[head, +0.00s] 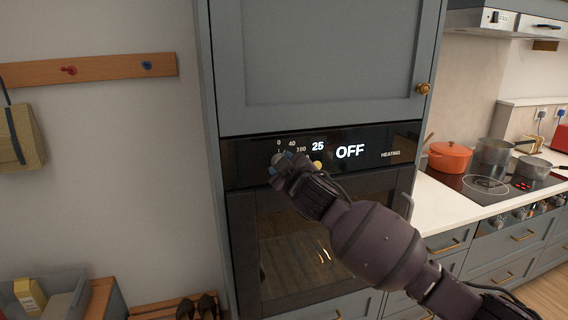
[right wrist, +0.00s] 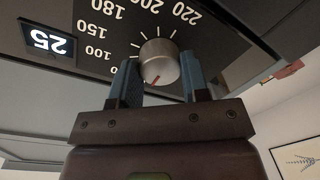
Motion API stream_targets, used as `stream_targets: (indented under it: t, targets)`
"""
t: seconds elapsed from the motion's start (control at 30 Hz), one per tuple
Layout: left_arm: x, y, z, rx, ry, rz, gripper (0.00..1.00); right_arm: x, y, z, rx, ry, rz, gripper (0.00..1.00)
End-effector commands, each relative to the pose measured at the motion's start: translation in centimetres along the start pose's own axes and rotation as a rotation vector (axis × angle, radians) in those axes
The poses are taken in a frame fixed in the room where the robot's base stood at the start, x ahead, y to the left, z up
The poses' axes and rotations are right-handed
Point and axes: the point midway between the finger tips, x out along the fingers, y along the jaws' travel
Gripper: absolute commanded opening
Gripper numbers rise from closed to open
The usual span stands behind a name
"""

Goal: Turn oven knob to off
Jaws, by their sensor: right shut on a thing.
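The oven knob (right wrist: 158,62) is a round silver dial on a black panel. Its red mark is on the side towards my gripper, pointing to the bottom of the right wrist view. My right gripper (head: 287,163) is at the oven panel, with its blue fingers on both sides of the knob, shut on it. In the head view the gripper hides most of the knob. The oven's control panel (head: 368,152) shows "25", "OFF" and "HEATING" in white. The dial numbers 100 to 220 show around the knob in the right wrist view. My left gripper is not in view.
The glass oven door (head: 285,248) is below the panel, a grey cupboard door (head: 320,60) above it. At right, a counter (head: 440,205) carries a hob with an orange pot (head: 450,160) and steel pans. A peg rail (head: 100,70) hangs at left.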

Motion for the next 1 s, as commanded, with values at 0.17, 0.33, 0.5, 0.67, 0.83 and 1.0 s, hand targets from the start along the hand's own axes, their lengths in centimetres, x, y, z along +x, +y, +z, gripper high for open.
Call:
stream_targets:
  t: [0.17,0.33,0.5,0.67,0.83,1.0]
  targets:
    - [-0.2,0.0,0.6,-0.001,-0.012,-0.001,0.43,0.0,-0.1,0.0,-0.008,0.001,0.0,0.18]
    - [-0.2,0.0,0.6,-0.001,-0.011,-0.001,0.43,0.0,-0.1,0.0,-0.007,0.001,-0.001,0.18]
    - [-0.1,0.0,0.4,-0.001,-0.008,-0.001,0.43,0.0,0.0,0.0,-0.007,0.001,0.0,0.62]
    - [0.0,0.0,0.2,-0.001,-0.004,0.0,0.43,0.0,0.0,0.0,-0.006,0.001,0.0,0.68]
    - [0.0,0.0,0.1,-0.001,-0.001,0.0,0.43,-0.1,0.0,0.0,-0.006,0.0,0.0,0.68]
    - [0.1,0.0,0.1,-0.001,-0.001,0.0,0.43,-1.1,0.0,0.1,-0.005,0.001,0.0,0.68]
